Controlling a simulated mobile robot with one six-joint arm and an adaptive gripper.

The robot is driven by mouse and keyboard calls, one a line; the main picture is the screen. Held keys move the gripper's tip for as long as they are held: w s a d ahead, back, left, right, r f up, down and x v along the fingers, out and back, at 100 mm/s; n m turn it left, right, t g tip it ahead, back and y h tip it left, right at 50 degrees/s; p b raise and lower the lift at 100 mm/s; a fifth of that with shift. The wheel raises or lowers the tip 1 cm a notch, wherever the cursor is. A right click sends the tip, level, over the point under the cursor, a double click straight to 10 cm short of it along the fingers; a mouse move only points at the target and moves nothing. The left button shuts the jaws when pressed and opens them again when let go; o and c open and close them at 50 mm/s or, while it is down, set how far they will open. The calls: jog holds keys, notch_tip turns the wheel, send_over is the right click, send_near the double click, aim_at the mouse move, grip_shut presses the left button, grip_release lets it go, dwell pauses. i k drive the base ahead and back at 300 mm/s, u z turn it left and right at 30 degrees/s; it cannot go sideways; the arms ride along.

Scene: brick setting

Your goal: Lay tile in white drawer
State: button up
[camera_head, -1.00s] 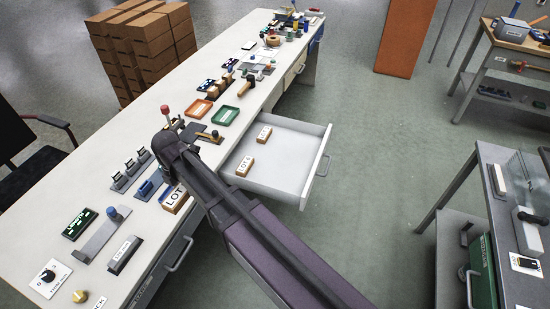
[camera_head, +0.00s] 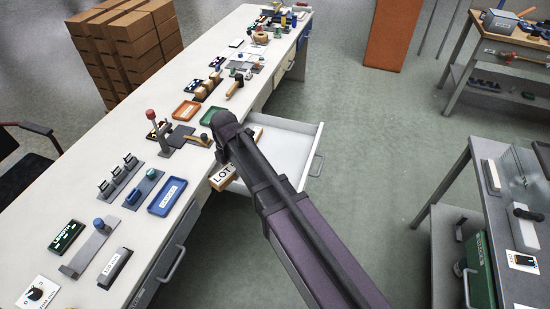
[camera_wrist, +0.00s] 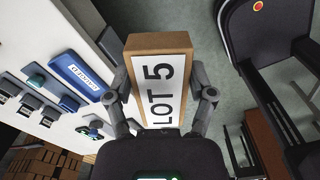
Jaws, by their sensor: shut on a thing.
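A wooden tile with a white LOT 5 label (camera_wrist: 165,88) is held between the two fingers of my gripper (camera_wrist: 164,98) in the wrist view. In the head view the tile (camera_head: 222,177) shows in part below my arm, in the air at the bench's front edge, by the drawer's near left side. The white drawer (camera_head: 296,147) is pulled out from the bench. My arm covers much of its inside. A wooden tile (camera_head: 257,133) shows in part in the drawer beside my arm. The fingers are hidden in the head view.
The long white bench (camera_head: 120,205) carries a blue tray (camera_head: 166,197), an orange tray (camera_head: 187,110), a green tray (camera_head: 211,116), a red-knobbed stand (camera_head: 155,135) and several small fixtures. The floor right of the drawer is clear. A grey table (camera_head: 470,160) stands at right.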

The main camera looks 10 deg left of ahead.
aim_at(281, 163)
jog(key=z, duration=0.15)
jog(key=i, duration=0.95)
